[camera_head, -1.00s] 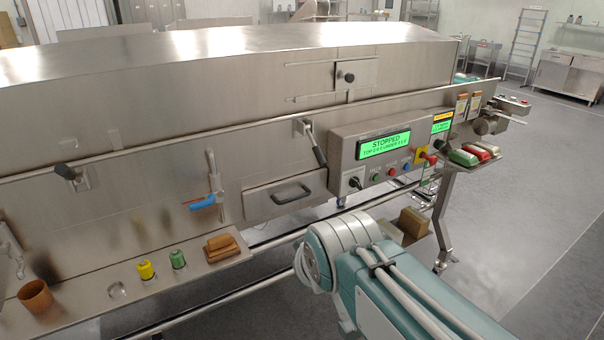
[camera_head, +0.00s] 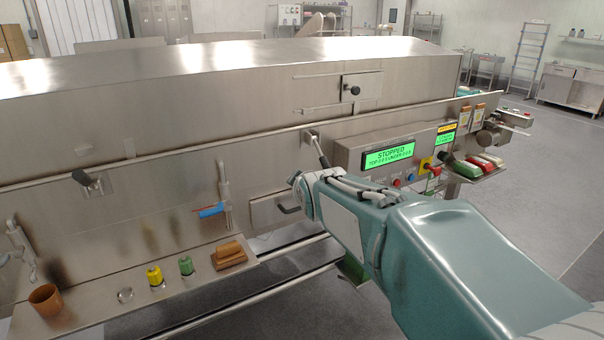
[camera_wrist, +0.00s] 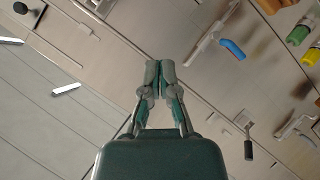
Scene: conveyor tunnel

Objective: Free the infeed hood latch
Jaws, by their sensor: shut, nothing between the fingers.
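My gripper (camera_wrist: 160,80) is shut and empty in the wrist view, its fingertips together in front of the steel machine. In the head view my arm hides it. I cannot tell for sure which fitting is the infeed hood latch. A lever with a black grip (camera_head: 87,180) sits at the left of the hood's lower edge; it seems to be the lever at lower right in the wrist view (camera_wrist: 248,148). A second lever (camera_head: 320,150) is by the control box, partly behind my arm. A sliding plate with a black knob (camera_head: 353,90) is on the hood (camera_head: 200,85).
A blue-handled valve (camera_head: 212,210) is on the front panel. A shelf below holds a brown cup (camera_head: 45,299), yellow (camera_head: 155,276) and green (camera_head: 186,265) pieces and brown blocks (camera_head: 229,255). The control box screen (camera_head: 388,154) reads STOPPED. Open floor lies right.

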